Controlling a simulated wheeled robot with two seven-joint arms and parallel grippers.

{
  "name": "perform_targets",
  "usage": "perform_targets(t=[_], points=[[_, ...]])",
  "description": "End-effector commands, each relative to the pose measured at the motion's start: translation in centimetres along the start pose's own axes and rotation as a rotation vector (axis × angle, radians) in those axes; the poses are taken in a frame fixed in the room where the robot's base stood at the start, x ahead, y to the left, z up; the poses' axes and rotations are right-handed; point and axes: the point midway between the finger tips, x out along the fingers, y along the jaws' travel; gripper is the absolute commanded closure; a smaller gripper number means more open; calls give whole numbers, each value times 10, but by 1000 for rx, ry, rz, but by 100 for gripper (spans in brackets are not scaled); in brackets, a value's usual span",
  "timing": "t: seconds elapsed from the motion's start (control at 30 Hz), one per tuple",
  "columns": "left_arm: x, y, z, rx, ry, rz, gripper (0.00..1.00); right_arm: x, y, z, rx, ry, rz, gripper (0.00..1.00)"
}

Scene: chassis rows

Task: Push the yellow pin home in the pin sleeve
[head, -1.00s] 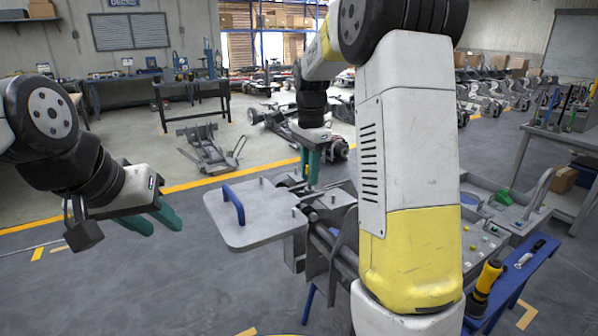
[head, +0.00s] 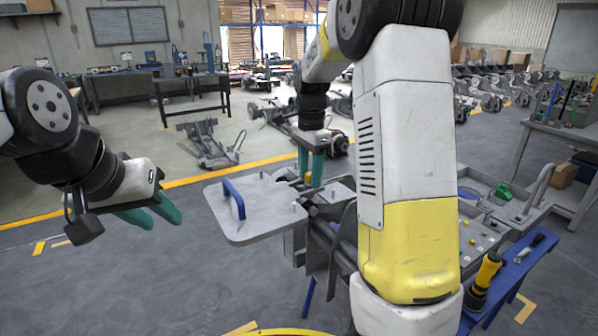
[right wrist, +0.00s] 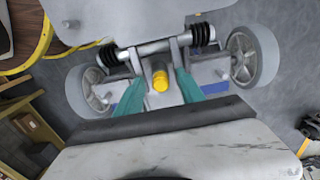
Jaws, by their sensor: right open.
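The yellow pin (right wrist: 160,80) shows its round end in the right wrist view, between my right fingers. It stands at a grey sleeve (right wrist: 158,65) between two grey lugs under a cross bar. How deep it sits cannot be told. My right gripper (right wrist: 158,92) is open, with one teal finger on each side of the pin and no clear grip on it. In the head view my right gripper (head: 312,182) points down at the chassis, with the sleeve largely hidden. My left gripper (head: 165,216) is open and empty, left of the chassis.
A grey plate with a blue handle (head: 234,198) lies left of my right gripper. Black springs (right wrist: 201,34) and wheels (right wrist: 252,57) flank the sleeve.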

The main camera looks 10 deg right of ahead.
Motion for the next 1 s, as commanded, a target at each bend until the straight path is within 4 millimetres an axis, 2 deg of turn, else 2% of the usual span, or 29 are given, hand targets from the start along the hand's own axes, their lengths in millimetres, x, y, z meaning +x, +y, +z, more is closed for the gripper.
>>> perform_targets(t=[0.17, 0.6, 0.73, 1.0], points=[[0, 0, 0, 0, 0, 0, 64, -5, 0, 0, 0, 0, -2, 54], [0, 0, 0, 0, 0, 0, 64, -70, -1, 0, 0, 0, -2, 54], [0, 0, 0, 0, 0, 0, 64, -77, 0, 0, 0, 0, 0, 54], [0, 0, 0, 0, 0, 0, 64, -78, 0, 0, 0, 0, 0, 54]])
